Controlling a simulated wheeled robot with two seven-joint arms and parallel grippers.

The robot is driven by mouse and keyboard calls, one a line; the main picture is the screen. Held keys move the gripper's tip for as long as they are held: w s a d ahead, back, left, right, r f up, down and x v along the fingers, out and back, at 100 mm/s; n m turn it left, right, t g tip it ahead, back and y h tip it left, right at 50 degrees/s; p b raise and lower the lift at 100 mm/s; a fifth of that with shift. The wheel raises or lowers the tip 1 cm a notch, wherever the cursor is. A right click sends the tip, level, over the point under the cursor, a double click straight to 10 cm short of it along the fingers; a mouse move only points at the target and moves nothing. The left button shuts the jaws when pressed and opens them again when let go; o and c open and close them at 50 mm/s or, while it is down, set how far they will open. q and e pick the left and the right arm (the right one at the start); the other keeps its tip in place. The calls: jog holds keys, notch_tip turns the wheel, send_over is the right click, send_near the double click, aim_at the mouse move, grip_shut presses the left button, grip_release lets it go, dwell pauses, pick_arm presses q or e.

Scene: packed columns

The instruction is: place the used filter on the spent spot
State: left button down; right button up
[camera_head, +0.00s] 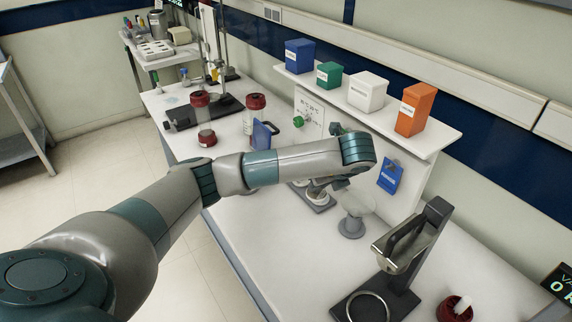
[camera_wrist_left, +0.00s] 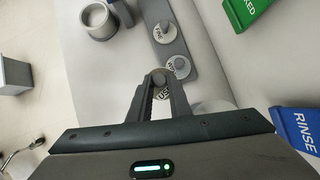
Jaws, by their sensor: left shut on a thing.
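In the left wrist view my left gripper (camera_wrist_left: 160,77) is shut on the knob of a small pale disc, the used filter (camera_wrist_left: 162,95), whose label reads "US…" before the fingers hide it. A grey holder strip (camera_wrist_left: 172,10) is just beyond the fingertips, with two other knobbed, labelled discs on it: a far disc (camera_wrist_left: 165,32) and a near disc (camera_wrist_left: 179,67). I cannot tell whether the held filter touches the strip. In the head view the left gripper (camera_head: 318,190) is low over the strip (camera_head: 322,207), partly hidden by my wrist. I cannot make out the spent spot.
A pale funnel-shaped stand (camera_head: 352,226) is right of the gripper. A dark stand with a ring (camera_head: 395,275) is further right. Red-capped columns (camera_head: 203,110) stand at the back left. A shelf (camera_head: 360,105) with coloured boxes runs along the wall.

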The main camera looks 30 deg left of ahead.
pick_arm(q)
jog(key=shift+w+a+f+t+y+b, duration=0.3)
jog(key=shift+w+a+f+y+b, duration=0.2)
jog(key=shift+b, duration=0.25)
jog(key=shift+t+y, duration=0.7)
jog(key=shift+y, duration=0.2)
jog(key=w+a+f, duration=0.1)
jog(key=w+a, duration=0.2)
jog(key=a, duration=0.2)
jog(key=w+a+f+b, duration=0.1)
jog(key=w+a, duration=0.3)
jog(key=a, duration=0.2)
jog(key=w+a+f+b, duration=0.1)
jog(key=w+a, duration=0.3)
jog(key=a, duration=0.1)
jog(key=shift+w+a, duration=0.15)
jog(key=shift+a, duration=0.25)
jog(key=shift+w+a+f, duration=0.15)
jog(key=shift+f, duration=0.4)
